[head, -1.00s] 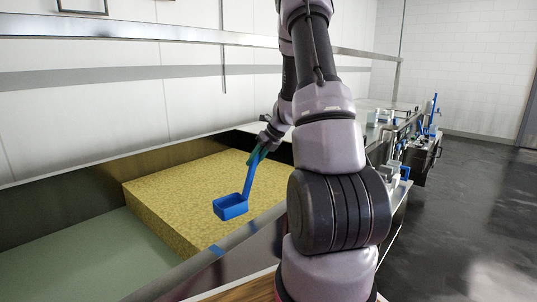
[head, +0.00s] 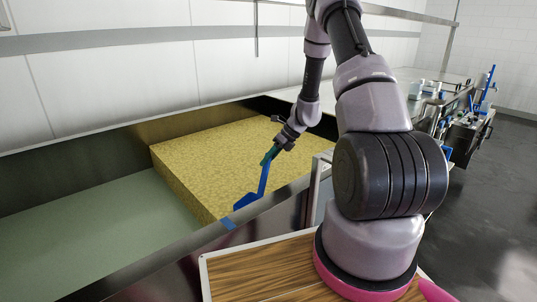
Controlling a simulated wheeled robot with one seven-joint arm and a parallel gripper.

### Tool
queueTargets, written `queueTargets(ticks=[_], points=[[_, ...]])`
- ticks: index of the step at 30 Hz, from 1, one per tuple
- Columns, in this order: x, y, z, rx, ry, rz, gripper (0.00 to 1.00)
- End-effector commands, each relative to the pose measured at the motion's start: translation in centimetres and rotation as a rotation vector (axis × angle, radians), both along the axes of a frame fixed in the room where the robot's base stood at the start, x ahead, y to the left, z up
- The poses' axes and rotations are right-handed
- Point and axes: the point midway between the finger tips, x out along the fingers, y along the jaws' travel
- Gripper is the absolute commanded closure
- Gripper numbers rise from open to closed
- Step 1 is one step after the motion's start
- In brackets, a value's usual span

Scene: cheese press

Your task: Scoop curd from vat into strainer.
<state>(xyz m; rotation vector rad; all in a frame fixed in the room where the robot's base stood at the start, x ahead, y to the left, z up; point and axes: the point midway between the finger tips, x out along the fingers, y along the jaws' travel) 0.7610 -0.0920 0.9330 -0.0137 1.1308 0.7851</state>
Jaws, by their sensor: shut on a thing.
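A blue scoop (head: 248,199) with a green grip (head: 269,156) hangs from my gripper (head: 278,146), which is shut on its handle. The scoop's head is low, seen nearly edge-on, over the near edge of the curd and close to the vat's front rim. I cannot tell whether it touches the curd or holds any. The yellow, grainy curd (head: 215,160) lies as a thick block in the right part of the long metal vat (head: 165,126). No strainer can be made out for certain.
The vat's left part has a bare greenish floor (head: 100,225). A blue mark (head: 228,223) is on the front rim. A metal rail (head: 410,14) runs along the white wall. Counters with blue and white items (head: 485,85) stand at the far right, beside open dark floor (head: 500,200).

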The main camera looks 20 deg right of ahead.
Motion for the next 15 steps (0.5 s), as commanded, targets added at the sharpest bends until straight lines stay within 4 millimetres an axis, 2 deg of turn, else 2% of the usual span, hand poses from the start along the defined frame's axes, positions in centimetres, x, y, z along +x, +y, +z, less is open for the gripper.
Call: queueTargets(ticks=[15], points=[[0.0,0.0,-5.3,0.001,0.002,-0.002,1.0]])
